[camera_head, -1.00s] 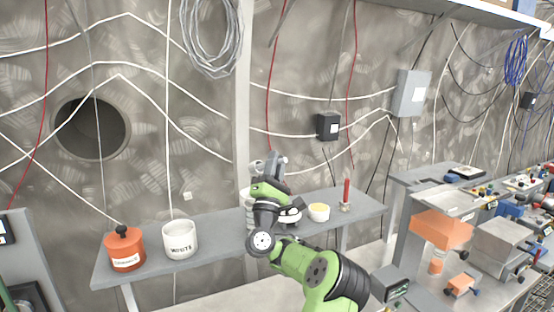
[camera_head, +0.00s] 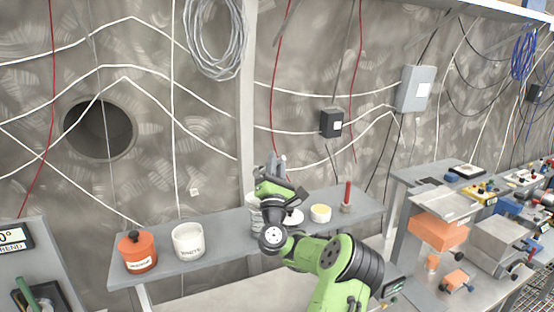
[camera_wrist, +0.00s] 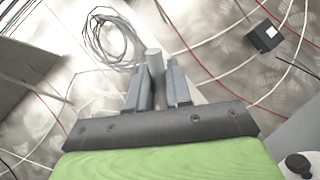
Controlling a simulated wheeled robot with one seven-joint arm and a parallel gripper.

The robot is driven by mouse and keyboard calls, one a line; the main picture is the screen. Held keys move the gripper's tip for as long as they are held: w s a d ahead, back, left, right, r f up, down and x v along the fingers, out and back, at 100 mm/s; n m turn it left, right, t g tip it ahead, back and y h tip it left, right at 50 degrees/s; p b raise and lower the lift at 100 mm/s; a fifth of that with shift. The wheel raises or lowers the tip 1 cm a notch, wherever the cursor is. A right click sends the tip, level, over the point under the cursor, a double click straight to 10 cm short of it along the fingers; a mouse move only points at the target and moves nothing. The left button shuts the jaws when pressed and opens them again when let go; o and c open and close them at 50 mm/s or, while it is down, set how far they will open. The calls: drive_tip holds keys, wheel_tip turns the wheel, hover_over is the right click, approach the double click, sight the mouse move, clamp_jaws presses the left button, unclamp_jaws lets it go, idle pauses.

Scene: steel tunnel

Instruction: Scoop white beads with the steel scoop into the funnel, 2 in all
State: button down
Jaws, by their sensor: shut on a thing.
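The white jar (camera_head: 188,241), with dark lettering on its front, stands open on the shelf left of my gripper. My gripper (camera_head: 272,164) is raised above the shelf. In the wrist view its fingers (camera_wrist: 157,88) are closed on a grey rod (camera_wrist: 154,62), which looks like the handle of the steel scoop. The scoop's bowl is not clearly visible, and I cannot tell whether it holds beads. A pale cylinder (camera_head: 253,213) on the shelf is partly hidden behind my arm. I cannot make out the funnel clearly.
An orange jar (camera_head: 138,254) with a black knob stands at the shelf's left. Right of my arm are a pale dish (camera_head: 295,217), a cup with yellow contents (camera_head: 320,213) and a red rod on a stand (camera_head: 347,196). A crowded bench (camera_head: 413,179) lies farther right.

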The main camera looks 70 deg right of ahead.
drive_tip(key=shift+w+r+n+t+y+p, duration=0.15)
drive_tip(key=shift+r+n+t+y+p, duration=0.45)
drive_tip(key=shift+n+p, duration=0.25)
drive_tip(key=n+y, duration=0.1)
drive_tip(key=w+r+n+t+y, duration=0.1)
drive_tip(key=n, duration=0.1)
drive_tip(key=shift+w+d, duration=0.1)
drive_tip(key=shift+w, duration=0.05)
drive_tip(key=w+n+y, duration=0.1)
drive_tip(key=n+y, duration=0.1)
drive_tip(key=w+r+n+y, duration=0.1)
drive_tip(key=shift+w+d+n, duration=0.25)
drive_tip(key=shift+w+d, duration=0.1)
drive_tip(key=shift+w+d+r+n+g+y+b, duration=0.15)
drive_tip(key=shift+w+d+r+n+g+y, duration=0.1)
drive_tip(key=shift+w+n+y, duration=0.35)
drive_tip(key=shift+w+d+r+n+g+y+b, duration=0.1)
drive_tip(key=shift+w+r+n+g+y+b, duration=0.1)
drive_tip(key=shift+w+n+y, duration=0.35)
drive_tip(key=shift+r, duration=1.85)
